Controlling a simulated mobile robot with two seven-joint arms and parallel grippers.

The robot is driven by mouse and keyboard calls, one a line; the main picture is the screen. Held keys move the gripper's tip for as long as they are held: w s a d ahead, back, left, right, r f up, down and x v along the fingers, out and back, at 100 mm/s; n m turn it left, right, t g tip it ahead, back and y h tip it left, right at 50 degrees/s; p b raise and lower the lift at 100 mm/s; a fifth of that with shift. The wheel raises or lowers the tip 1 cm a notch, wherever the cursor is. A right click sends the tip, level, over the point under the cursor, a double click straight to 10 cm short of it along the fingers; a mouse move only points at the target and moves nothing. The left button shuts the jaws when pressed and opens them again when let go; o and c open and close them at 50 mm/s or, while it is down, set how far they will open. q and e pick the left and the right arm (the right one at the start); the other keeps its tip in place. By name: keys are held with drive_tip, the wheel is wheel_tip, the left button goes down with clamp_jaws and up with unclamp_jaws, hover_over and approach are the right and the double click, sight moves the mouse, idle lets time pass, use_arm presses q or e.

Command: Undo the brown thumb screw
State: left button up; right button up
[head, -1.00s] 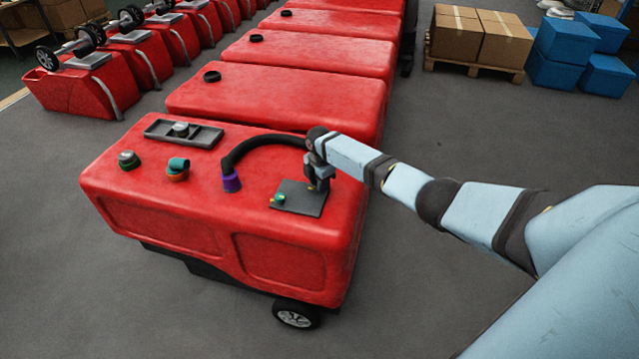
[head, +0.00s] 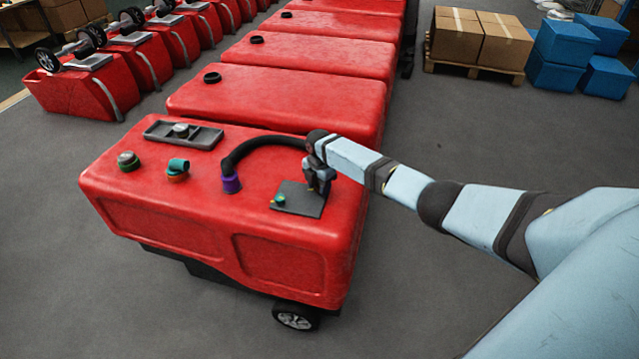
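The nearest red scrubber tank (head: 200,215) has a dark flat plate (head: 302,203) on the right part of its top. My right gripper (head: 321,190) points down at the far right edge of this plate. Its fingers are small and dark, and I cannot tell whether they are open or shut. I cannot make out a brown thumb screw; the gripper covers that end of the plate. A small teal and yellow screw (head: 279,199) sits at the plate's left end. My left gripper is not in view.
On the same tank are a black hose with a purple collar (head: 231,184), a teal elbow on an orange-brown base (head: 178,166), a green-based knob (head: 128,161) and a grey tray (head: 184,133). More red tanks (head: 280,97) stand behind. Boxes (head: 480,37) are at the back right.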

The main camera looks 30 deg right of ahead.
drive_tip(key=shift+o, duration=1.2)
drive_tip(key=shift+f, duration=0.15)
drive_tip(key=shift+w, duration=0.1)
drive_tip(key=shift+r, duration=0.2)
drive_tip(key=shift+r, duration=0.25)
wheel_tip(320, 180, up, 13)
drive_tip(key=shift+p, duration=0.3)
